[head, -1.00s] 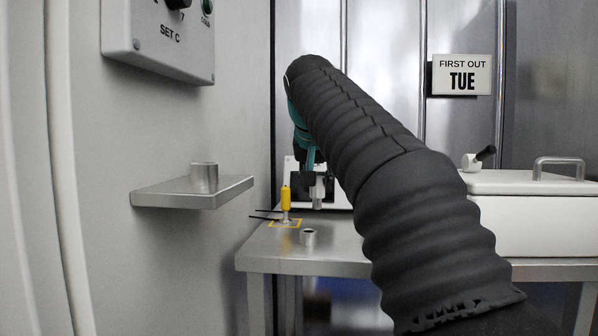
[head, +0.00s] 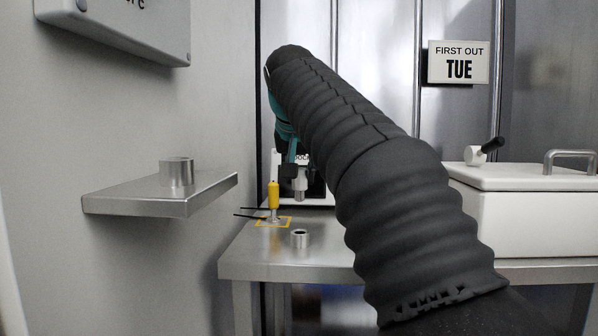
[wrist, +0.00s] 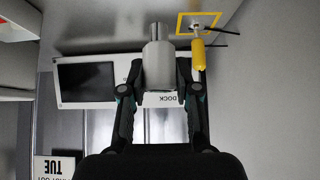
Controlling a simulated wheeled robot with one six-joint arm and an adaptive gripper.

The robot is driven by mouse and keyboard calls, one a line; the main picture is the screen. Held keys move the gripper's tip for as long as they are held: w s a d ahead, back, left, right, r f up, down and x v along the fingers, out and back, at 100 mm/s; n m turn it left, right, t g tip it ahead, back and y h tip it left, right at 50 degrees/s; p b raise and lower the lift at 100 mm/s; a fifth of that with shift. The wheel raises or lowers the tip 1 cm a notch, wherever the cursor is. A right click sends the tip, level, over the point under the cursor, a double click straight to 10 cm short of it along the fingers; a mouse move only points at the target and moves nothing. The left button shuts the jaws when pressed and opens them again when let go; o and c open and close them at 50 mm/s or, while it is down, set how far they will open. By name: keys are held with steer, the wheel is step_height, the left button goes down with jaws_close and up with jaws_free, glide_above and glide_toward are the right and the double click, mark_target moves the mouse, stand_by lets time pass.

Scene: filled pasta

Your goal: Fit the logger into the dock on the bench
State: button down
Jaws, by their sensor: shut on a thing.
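The logger (wrist: 158,68) is a light grey cylinder with a narrower stub at its end. My gripper (wrist: 159,74) is shut on it; in the head view my gripper (head: 293,171) holds the logger (head: 300,188) upright, stub down, above the bench (head: 262,262). A short open metal cup (head: 300,238) stands on the bench below and apart from it. A white panel (wrist: 160,100) with a dark screen, lettered DOCK, stands behind. I cannot tell for sure whether the cup is the dock. My arm hides part of the bench.
A yellow-handled piece (head: 273,195) stands in a yellow square left of the logger, with thin black rods beside it. A wall shelf (head: 130,201) with another metal cup (head: 176,172) juts out at left. A white lidded box (head: 530,215) stands at right.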

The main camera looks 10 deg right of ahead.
mark_target(300, 195)
steer(key=shift+f+b, duration=1.95)
steer(key=shift+f, duration=0.75)
steer(key=shift+p, duration=0.6)
steer(key=shift+f+b, duration=1.3)
steer(key=shift+f, duration=0.8)
stand_by(0.6)
steer(key=c, duration=0.7)
jaws_free()
steer(key=shift+c, duration=0.2)
steer(key=shift+o, duration=1.1)
steer(key=shift+r, duration=0.2)
